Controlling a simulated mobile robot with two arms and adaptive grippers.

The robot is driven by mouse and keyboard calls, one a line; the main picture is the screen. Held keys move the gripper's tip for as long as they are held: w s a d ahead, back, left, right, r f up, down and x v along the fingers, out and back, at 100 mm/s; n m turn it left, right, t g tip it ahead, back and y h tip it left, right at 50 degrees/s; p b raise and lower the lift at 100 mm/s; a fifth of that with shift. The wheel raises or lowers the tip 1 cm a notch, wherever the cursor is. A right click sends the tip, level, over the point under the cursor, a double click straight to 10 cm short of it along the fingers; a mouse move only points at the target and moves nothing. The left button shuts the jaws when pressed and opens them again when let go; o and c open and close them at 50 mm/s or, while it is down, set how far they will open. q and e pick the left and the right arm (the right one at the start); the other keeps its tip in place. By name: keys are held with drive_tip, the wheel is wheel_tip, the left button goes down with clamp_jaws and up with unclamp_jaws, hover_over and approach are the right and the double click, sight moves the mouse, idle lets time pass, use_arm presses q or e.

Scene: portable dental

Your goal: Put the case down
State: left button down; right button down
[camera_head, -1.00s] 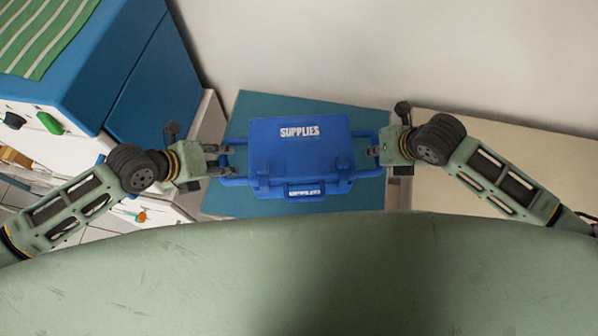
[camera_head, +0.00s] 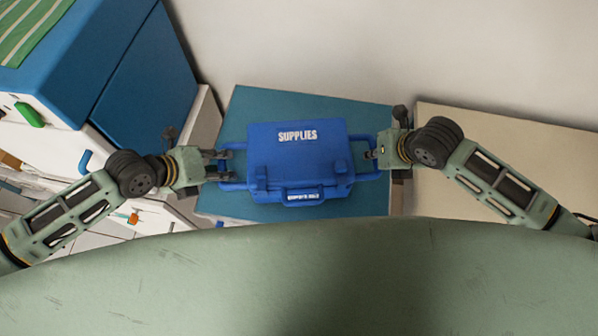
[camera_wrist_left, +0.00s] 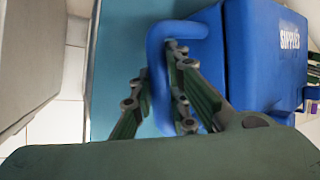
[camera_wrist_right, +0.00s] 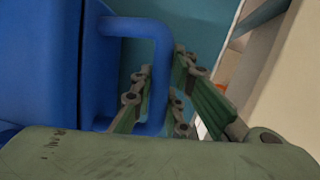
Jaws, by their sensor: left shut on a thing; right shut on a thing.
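The blue case (camera_head: 297,160), marked SUPPLIES, is in the middle of the head view, lid up and shut, over a teal surface (camera_head: 262,104). I cannot tell whether it touches that surface. My left gripper (camera_head: 226,164) is shut on the case's left side handle; the handle (camera_wrist_left: 157,75) runs between its fingers in the left wrist view. My right gripper (camera_head: 375,156) is shut on the right side handle, which also shows in the right wrist view (camera_wrist_right: 160,65). The case's front grip (camera_head: 303,196) faces my body. Its underside is hidden.
A blue and white cabinet (camera_head: 150,85) with a striped green cloth (camera_head: 30,28) stands at the left. A beige surface (camera_head: 500,150) lies at the right of the teal one. A pale wall (camera_head: 400,45) closes off the back.

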use_arm(q)
drive_tip(key=c, duration=1.9)
unclamp_jaws()
drive_tip(key=shift+w+a+f, duration=0.1)
drive_tip(key=shift+a, duration=0.15)
use_arm(e)
drive_tip(key=c, duration=1.9)
unclamp_jaws()
drive_tip(key=shift+s+d+f, duration=0.1)
drive_tip(key=shift+d+f, duration=0.05)
drive_tip(key=shift+d, duration=0.05)
use_arm(q)
drive_tip(key=shift+o, duration=0.9)
use_arm(e)
drive_tip(key=shift+o, duration=0.9)
use_arm(q)
drive_tip(key=shift+o, duration=0.2)
drive_tip(key=shift+d, duration=0.1)
use_arm(e)
drive_tip(key=shift+a, duration=0.15)
use_arm(q)
drive_tip(key=v, duration=1.2)
use_arm(e)
drive_tip(key=v, duration=1.2)
drive_tip(key=shift+a, duration=0.1)
